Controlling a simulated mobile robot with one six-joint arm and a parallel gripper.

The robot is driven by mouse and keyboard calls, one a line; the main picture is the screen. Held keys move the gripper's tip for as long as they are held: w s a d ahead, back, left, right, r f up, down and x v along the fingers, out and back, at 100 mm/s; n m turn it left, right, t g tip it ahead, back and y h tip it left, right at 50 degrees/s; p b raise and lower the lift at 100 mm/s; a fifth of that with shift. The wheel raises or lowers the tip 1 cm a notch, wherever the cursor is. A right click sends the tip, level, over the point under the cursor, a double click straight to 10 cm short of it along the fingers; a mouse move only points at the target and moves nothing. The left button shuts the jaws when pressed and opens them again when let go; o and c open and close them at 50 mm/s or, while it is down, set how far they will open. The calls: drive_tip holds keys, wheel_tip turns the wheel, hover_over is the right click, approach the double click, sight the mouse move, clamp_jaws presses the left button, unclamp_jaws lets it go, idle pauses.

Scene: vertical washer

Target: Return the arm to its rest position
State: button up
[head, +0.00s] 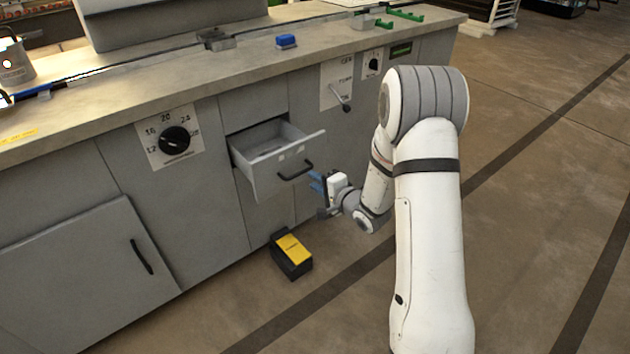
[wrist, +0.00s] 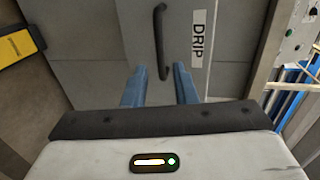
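My gripper (head: 318,183) is at the right of the open drawer (head: 280,184) in the head view, near its front. In the wrist view my gripper (wrist: 160,88) has its two blue fingers apart with a gap between them. Nothing shows held between the fingers. A dark bar handle (wrist: 161,42) on a grey front panel lies just beyond the fingertips, beside a label reading DRIP. In the head view my white arm is bent, reaching toward the cabinet at the left.
The grey cabinet and its countertop (head: 120,95) fill the left side. A black and yellow pedal-like box (head: 291,254) stands on the floor below the drawer. Dials (head: 174,141) and a lever (head: 341,98) stick out of the cabinet front. The floor at the right is clear.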

drive_tip(key=s+d+r+n+g+h+p, duration=0.1)
drive_tip(key=s+d+r+n+h+p, duration=0.2)
drive_tip(key=r, duration=0.4)
drive_tip(key=s+d+r+g+h+p, duration=0.1)
drive_tip(key=s+d+r+h+p, duration=0.15)
drive_tip(key=r+p, duration=0.4)
drive_tip(key=s+d+r+n+g+h+p, duration=0.1)
drive_tip(key=s+d+r+n+h+p, duration=0.2)
drive_tip(key=r, duration=0.5)
drive_tip(key=s+r+n+g+p, duration=0.2)
drive_tip(key=s+r, duration=0.5)
drive_tip(key=s, duration=0.5)
drive_tip(key=s+r+n+g+p, duration=0.3)
drive_tip(key=s+r+g+p, duration=0.2)
drive_tip(key=s, duration=0.8)
drive_tip(key=p+v, duration=0.2)
drive_tip(key=v, duration=0.1)
drive_tip(key=shift+w+r, duration=0.25)
drive_tip(key=shift+d, duration=0.1)
